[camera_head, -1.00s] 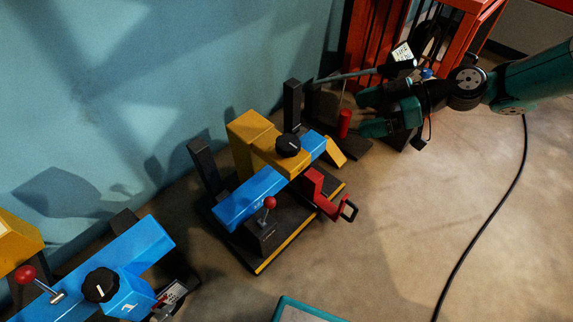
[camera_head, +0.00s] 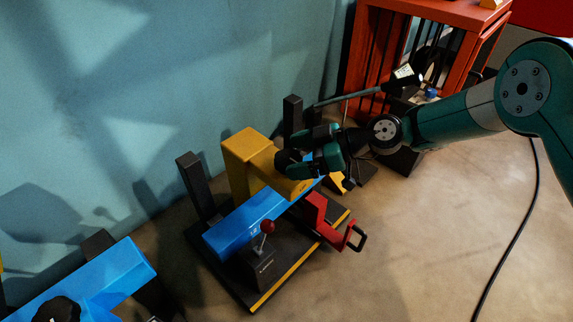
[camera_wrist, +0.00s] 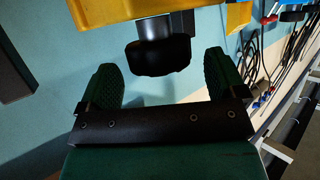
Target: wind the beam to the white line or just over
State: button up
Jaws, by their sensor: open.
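The blue beam (camera_head: 238,228) runs slantwise under a yellow arm (camera_head: 240,150) on a dark base in the head view. A black knob (camera_head: 285,161) sits on the yellow arm. It also shows in the wrist view (camera_wrist: 160,57), between the tips of my open gripper (camera_wrist: 160,70), with a gap on each side. In the head view my gripper (camera_head: 303,150) is at the knob and partly hides it and the beam's far end. I cannot make out a white line.
A second blue-beamed unit (camera_head: 100,285) is at lower left. An orange rack (camera_head: 450,50) stands behind. Floor at right is clear except for a black cable.

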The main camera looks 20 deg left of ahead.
jog(key=shift+b+x, duration=0.35)
jog(key=shift+x, duration=1)
jog(key=c, duration=0.9)
jog(key=shift+a, duration=0.15)
jog(key=shift+r+m+t+p, duration=0.15)
jog(key=shift+m+t+p, duration=0.15)
jog(key=shift+t+p, duration=0.25)
